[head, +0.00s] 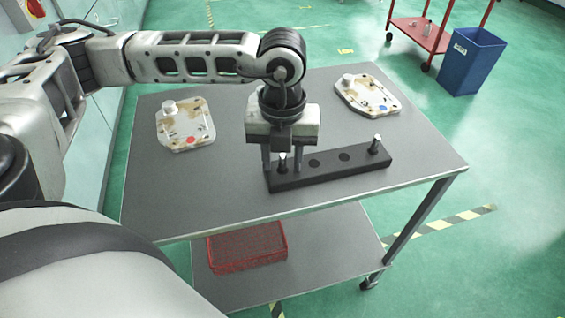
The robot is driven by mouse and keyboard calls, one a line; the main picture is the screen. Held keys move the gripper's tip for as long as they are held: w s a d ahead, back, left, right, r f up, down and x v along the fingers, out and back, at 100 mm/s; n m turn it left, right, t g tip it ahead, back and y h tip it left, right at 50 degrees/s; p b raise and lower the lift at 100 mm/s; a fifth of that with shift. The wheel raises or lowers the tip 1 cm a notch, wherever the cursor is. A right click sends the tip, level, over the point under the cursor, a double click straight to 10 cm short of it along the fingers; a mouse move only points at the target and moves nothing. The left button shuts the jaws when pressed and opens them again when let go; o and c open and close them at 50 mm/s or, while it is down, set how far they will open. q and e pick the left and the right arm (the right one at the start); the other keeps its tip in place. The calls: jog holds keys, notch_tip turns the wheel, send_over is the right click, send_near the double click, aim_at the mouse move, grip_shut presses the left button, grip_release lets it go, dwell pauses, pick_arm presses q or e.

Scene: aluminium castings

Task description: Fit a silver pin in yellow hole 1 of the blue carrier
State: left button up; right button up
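A dark rack (330,170) lies near the front of the grey table. One silver pin (283,162) stands upright near its left end and another silver pin (376,143) near its right end. Two dark round holes between them look empty. My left gripper (287,164) points down over the rack's left end, its two fingers apart on either side of the left pin. I cannot tell whether they touch it. A pale carrier with a blue dot (366,97) lies at the table's back right. Its yellow holes are too small to make out. My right gripper is not in view.
A similar pale carrier with a red dot (186,124) lies at the back left of the table (200,200). A red basket (247,247) is on the lower shelf. A blue bin (470,60) and a red trolley (420,35) stand beyond, on the green floor.

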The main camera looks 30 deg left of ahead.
pick_arm(q)
grip_shut()
jog(key=shift+r, duration=0.2)
